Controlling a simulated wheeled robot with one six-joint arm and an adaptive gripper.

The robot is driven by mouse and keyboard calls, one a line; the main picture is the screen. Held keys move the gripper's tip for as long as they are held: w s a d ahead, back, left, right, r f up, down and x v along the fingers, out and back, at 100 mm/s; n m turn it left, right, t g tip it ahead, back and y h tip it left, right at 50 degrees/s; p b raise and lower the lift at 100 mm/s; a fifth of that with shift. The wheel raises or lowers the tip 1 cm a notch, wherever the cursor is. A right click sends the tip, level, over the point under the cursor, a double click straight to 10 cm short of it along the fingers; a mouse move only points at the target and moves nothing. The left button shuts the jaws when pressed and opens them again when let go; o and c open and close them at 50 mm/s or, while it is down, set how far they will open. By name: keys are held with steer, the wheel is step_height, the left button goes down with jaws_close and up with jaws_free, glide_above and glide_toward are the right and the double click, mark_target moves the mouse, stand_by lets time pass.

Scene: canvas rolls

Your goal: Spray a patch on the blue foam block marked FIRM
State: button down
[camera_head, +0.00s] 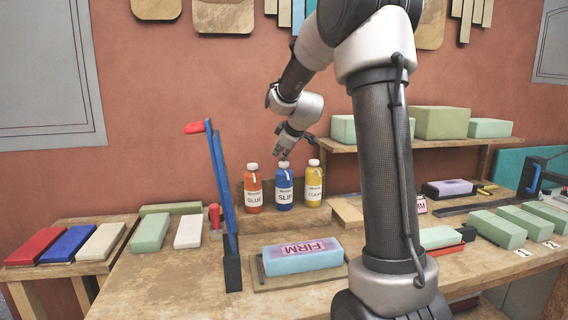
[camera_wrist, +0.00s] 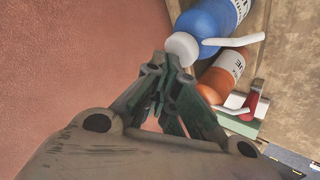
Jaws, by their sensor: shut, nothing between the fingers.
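The blue foam block (camera_head: 300,263) lies on a board (camera_head: 262,283) on the bench, with FIRM on a pinkish-purple area on its top. Behind it, three bottles with white caps and nozzles stand on a wooden ledge: orange GLUE (camera_head: 253,188), blue SLIP (camera_head: 284,190) and a yellow one (camera_head: 313,187). My gripper (camera_head: 283,153) is shut and empty just above the blue bottle. In the wrist view, my gripper's fingertips (camera_wrist: 158,68) are close to the white cap of the blue bottle (camera_wrist: 212,18); contact is unclear. The orange bottle (camera_wrist: 222,75) lies beyond.
An upright blue bar (camera_head: 222,190) with a red handle stands left of the block. A red-handled tool (camera_head: 214,216) stands by the orange bottle. Red, blue and cream blocks (camera_head: 66,245) lie at left. A shelf (camera_head: 350,147) with green blocks is at back right.

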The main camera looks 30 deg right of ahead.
mark_target(281, 162)
steer(key=shift+f, duration=0.35)
stand_by(0.3)
steer(key=shift+r, duration=0.8)
step_height(281, 162, up, 6)
stand_by(0.3)
stand_by(0.7)
